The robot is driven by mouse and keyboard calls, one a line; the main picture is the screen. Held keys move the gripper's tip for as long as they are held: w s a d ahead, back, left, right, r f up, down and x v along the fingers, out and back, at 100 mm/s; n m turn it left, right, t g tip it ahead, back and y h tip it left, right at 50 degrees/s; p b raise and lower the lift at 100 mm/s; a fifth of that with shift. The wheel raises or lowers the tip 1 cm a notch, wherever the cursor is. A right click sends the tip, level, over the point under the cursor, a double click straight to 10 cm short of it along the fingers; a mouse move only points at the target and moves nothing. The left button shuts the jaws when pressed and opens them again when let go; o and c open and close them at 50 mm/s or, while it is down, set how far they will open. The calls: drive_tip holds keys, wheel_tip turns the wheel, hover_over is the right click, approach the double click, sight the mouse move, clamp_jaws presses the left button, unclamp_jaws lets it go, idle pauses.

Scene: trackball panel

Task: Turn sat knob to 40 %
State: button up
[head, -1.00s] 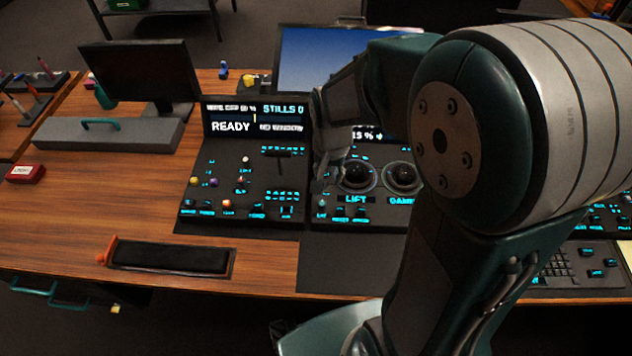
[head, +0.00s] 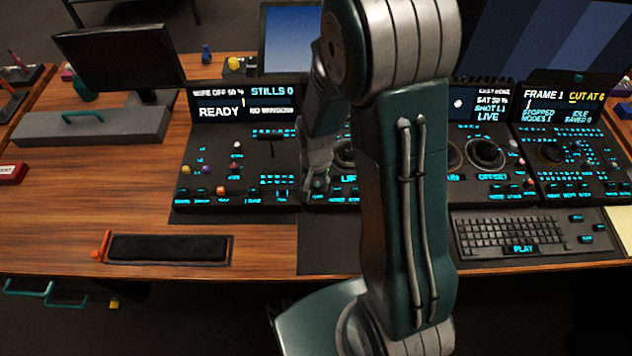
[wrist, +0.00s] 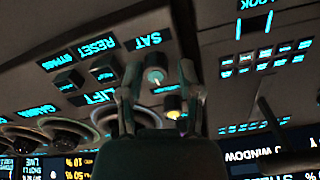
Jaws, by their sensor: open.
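The sat knob (wrist: 155,76), a small teal knob with a pale mark, stands beside the SAT label in the upside-down wrist view. My gripper (wrist: 157,84) is open, with one finger on each side of the knob as seen there. Gaps show between the fingers and the knob; I cannot tell their depth relative to it. In the head view my gripper (head: 317,170) is low over the left edge of the trackball panel, and the knob (head: 320,184) shows small near its tips. The panel screen (head: 488,103) appears to read SAT 50 %.
Trackballs (wrist: 62,132) lie beyond. The neighbouring panel (head: 235,160) is at left, a keyboard (head: 510,232) at front right. My arm hides the middle of the trackball panel.

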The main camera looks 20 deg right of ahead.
drive_tip(key=shift+f, duration=0.2)
drive_tip(key=shift+d, duration=0.3)
clamp_jaws()
drive_tip(key=shift+s+a+f+n, duration=0.1)
drive_tip(key=shift+n, duration=2.6)
unclamp_jaws()
